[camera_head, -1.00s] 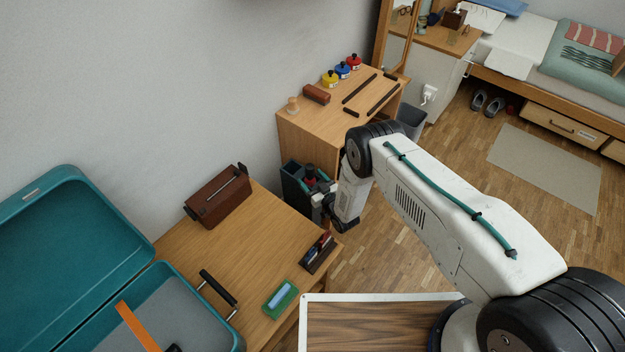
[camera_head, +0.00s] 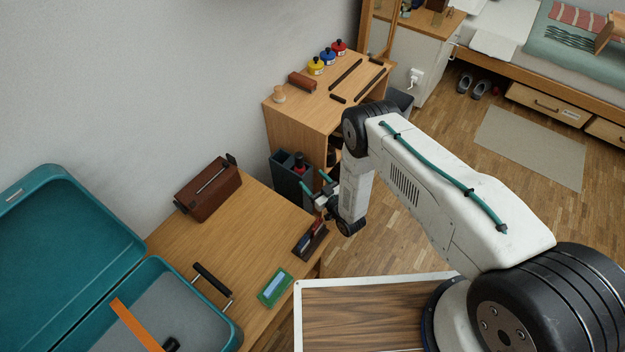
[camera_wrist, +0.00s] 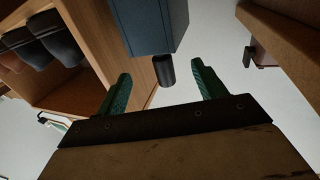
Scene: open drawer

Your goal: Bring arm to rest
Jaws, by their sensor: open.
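My gripper (camera_head: 318,188) hangs at the end of my white arm, just beyond the far right edge of the near wooden table (camera_head: 262,220). Its two green fingers are apart in the wrist view (camera_wrist: 158,90), with nothing held between them. A dark blue-grey bin (camera_head: 287,177) stands just behind the gripper, with a dark red and black item sticking out. The bin also shows ahead of the fingers in the wrist view (camera_wrist: 150,25). A short black cylinder (camera_wrist: 164,71) shows below the bin there, between the fingertips but apart from them.
An open teal case (camera_head: 70,262), a brown box (camera_head: 210,190), a dark pen holder (camera_head: 310,240) and a green tray (camera_head: 275,287) are on the near table. A wooden desk (camera_head: 300,110) with paint bottles stands behind. Open floor (camera_head: 420,240) lies right of the tables.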

